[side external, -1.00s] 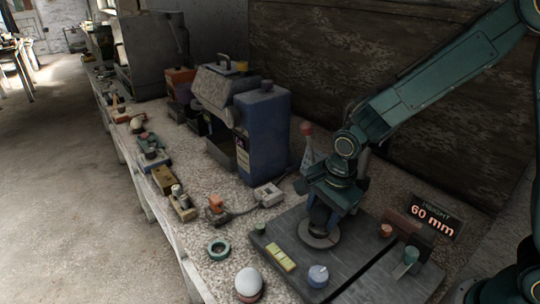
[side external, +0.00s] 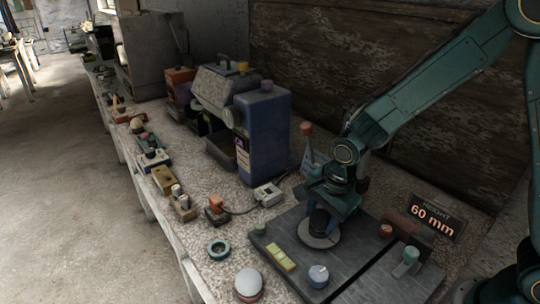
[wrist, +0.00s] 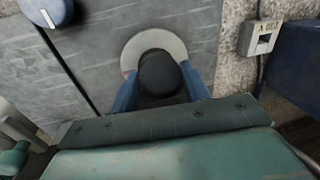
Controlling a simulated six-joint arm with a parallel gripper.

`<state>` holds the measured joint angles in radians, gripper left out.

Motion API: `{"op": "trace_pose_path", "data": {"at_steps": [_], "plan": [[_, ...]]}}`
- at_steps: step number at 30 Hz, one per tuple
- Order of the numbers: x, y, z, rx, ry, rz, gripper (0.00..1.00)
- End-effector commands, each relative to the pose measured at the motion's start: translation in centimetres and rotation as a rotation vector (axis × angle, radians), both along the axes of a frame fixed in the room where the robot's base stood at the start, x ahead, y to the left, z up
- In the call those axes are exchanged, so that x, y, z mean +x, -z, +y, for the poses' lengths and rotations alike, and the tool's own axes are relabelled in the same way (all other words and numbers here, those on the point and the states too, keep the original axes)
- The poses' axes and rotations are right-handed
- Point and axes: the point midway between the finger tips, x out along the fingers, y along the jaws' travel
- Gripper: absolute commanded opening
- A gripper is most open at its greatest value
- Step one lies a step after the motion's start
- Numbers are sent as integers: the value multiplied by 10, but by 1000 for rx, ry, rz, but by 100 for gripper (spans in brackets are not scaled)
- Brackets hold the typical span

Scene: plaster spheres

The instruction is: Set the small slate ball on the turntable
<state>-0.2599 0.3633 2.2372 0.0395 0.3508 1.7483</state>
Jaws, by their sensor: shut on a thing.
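The small slate ball (side external: 319,221) is dark and round and sits between the fingertips of my gripper (side external: 326,211). In the wrist view the ball (wrist: 160,74) has a blue finger on each side, and my gripper (wrist: 160,92) is shut on it. The turntable (side external: 318,240) is a pale round disc directly below the ball. In the wrist view the turntable's rim (wrist: 150,37) shows beyond the ball, which covers its near part. I cannot tell whether the ball touches the disc.
A display (side external: 434,217) reads 60 mm. A blue bottle (side external: 265,135) stands behind.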

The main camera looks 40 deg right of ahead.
Motion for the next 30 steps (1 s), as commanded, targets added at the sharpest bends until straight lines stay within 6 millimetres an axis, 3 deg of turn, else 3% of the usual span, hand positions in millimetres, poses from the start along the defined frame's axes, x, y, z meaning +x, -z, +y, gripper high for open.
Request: {"op": "trace_pose_path", "data": {"at_steps": [5,6,9,30], "plan": [[0,3,0,0,0,0,18],[0,3,0,0,0,-1,52],[0,3,0,0,0,0,72],[0,-1,0,0,0,0,72]]}}
